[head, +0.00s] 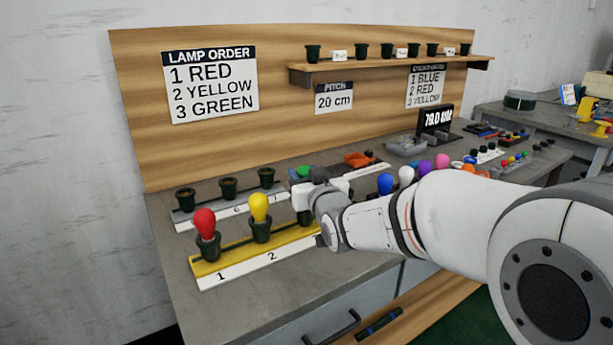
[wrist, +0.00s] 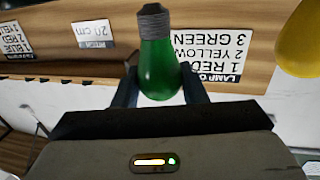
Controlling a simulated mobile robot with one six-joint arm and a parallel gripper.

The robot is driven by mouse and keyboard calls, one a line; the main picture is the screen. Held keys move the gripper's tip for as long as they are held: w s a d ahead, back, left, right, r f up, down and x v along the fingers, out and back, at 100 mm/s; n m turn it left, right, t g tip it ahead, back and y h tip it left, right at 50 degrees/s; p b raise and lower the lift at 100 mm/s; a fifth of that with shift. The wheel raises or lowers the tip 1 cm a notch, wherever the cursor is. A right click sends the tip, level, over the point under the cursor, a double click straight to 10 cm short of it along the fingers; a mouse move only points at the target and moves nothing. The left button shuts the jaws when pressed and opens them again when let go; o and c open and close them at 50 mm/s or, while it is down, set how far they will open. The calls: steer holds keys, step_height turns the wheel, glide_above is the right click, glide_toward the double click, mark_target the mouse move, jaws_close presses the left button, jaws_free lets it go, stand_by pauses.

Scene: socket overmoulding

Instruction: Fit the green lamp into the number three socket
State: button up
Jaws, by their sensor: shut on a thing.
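My gripper (head: 304,192) is shut on the green lamp (wrist: 160,68), with one finger on each side of its bulb. The lamp's grey threaded base (wrist: 154,22) is bare in the wrist view, with no socket around it there. In the head view, a little green (head: 303,171) shows above my gripper. The yellow strip (head: 225,260) bears a red lamp (head: 204,221) in socket 1 and a yellow lamp (head: 260,206) in socket 2. The number three socket (head: 305,218) is mostly hidden under my gripper. The yellow lamp also shows in the wrist view (wrist: 299,42).
A second strip with several empty dark sockets (head: 229,187) stands behind the yellow strip. Several coloured lamps, one blue (head: 385,183), stand to the right beyond my arm. The lamp order sign (head: 210,85) reads red, yellow, green. The bench front is clear.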

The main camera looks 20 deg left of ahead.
steer(key=shift+f+b, duration=1.25)
steer(key=shift+f, duration=0.05)
steer(key=o, duration=1)
steer(key=shift+o, duration=0.2)
steer(key=p+v, duration=0.1)
steer(key=v, duration=0.7)
steer(key=shift+w, duration=0.1)
steer(key=shift+d+r, duration=0.1)
